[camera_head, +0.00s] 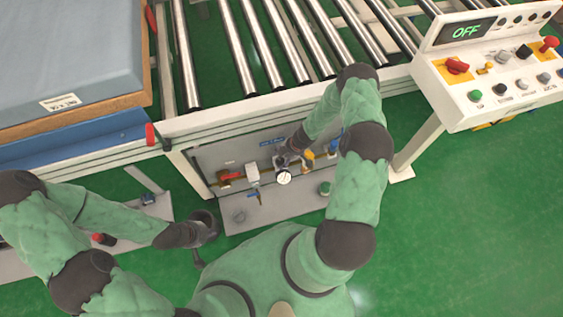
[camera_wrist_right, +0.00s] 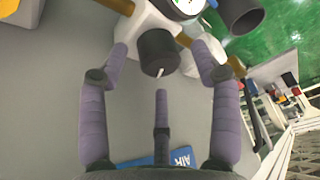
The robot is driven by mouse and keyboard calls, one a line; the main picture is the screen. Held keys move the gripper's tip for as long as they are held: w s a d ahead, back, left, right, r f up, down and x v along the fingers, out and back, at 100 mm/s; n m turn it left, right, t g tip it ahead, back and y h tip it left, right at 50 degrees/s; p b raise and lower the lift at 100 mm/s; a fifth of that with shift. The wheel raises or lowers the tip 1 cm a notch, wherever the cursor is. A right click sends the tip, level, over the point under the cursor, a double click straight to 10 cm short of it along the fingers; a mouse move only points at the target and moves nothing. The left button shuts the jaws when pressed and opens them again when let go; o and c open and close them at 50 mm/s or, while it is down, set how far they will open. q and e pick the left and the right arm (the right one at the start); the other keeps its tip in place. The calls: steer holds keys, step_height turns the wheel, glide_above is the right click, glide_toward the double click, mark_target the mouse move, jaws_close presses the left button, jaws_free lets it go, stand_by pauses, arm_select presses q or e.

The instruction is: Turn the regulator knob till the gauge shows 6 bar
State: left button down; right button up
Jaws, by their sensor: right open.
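The black regulator knob (camera_wrist_right: 158,52), with a white mark, sits on a pale regulator body in the right wrist view. The round white gauge (camera_head: 284,177) is small in the head view; it also shows, cut off by the top edge, in the right wrist view (camera_wrist_right: 187,5). Its reading cannot be made out. My right gripper (camera_wrist_right: 160,62) is open, with purple fingers on either side of the knob and a third below; gaps show between fingers and knob. In the head view my right gripper (camera_head: 285,153) is partly hidden. My left gripper (camera_head: 204,228) hangs low, left of the panel.
The grey panel (camera_head: 222,156) carries a red-handled valve (camera_head: 231,177) and yellow fittings beneath the roller conveyor (camera_head: 250,50). The conveyor's side rail (camera_head: 240,112) runs just above. A control box (camera_head: 490,70) reading OFF stands at right. A mattress (camera_head: 70,50) lies at left.

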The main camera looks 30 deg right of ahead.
steer(key=shift+x, duration=0.85)
steer(key=c, duration=1.1)
steer(key=shift+o, duration=0.2)
steer(key=shift+a+r+p, duration=0.1)
steer(key=shift+r+p, duration=0.05)
steer(key=shift+p, duration=0.5)
steer(key=shift+n+p, duration=0.4)
steer(key=shift+p, duration=0.1)
steer(key=shift+a, duration=0.1)
steer(key=o, duration=1.1)
steer(key=shift+f, duration=0.2)
steer(key=shift+c, duration=0.2)
